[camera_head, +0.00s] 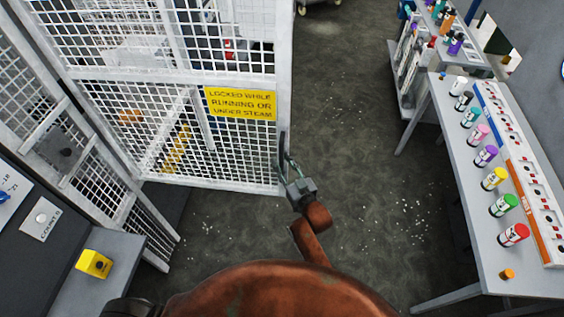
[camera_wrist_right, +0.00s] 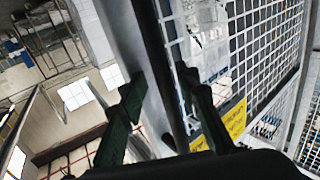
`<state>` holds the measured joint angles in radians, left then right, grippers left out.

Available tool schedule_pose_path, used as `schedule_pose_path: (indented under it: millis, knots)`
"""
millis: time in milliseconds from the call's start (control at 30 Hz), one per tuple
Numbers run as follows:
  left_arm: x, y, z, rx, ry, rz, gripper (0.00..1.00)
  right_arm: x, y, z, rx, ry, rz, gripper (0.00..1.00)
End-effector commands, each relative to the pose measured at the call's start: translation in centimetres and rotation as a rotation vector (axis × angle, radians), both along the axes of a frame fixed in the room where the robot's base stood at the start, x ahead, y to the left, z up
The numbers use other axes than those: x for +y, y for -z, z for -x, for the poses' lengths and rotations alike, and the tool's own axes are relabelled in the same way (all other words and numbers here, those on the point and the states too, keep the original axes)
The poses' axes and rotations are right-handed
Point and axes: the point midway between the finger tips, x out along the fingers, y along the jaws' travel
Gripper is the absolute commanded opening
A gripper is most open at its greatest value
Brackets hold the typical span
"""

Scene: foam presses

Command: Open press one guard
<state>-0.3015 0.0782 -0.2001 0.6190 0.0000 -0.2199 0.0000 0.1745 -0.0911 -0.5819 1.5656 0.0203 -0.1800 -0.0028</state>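The press guard (camera_head: 215,183) is a white-framed mesh door with a yellow sign (camera_head: 240,103) reading "LOCKED WHILE RUNNING OR UNDER STEAM". I cannot tell whether it is latched or ajar. A dark upright bar handle (camera_head: 282,150) is on its right edge. My right gripper (camera_head: 287,166) is at the handle's lower part. In the right wrist view, the handle (camera_wrist_right: 160,60) runs between the two separated fingers (camera_wrist_right: 162,82), with a gap visible on the left finger's side. My left gripper is out of view.
White mesh fencing (camera_head: 60,150) continues at the left. A dark console with a yellow box (camera_head: 94,263) is at lower left. A long bench (camera_head: 475,225) with several coloured bottles stands at right. The floor (camera_head: 360,150) between door and bench is clear.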

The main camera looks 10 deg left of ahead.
Motion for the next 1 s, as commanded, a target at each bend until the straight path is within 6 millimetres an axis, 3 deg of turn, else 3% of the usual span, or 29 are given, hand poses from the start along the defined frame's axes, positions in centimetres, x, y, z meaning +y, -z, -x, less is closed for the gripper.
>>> schedule_pose_path:
  millis: [267,733,1000]
  knots:
    - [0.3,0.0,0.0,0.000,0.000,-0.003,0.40,-0.3,0.1,0.5,0.001,0.000,0.000,0.29]
    - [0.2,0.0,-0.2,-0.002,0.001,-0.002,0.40,-5.6,0.1,7.5,0.002,0.001,0.000,0.29]
    - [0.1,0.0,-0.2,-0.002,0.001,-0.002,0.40,-7.1,0.0,9.5,0.001,0.001,0.001,0.29]
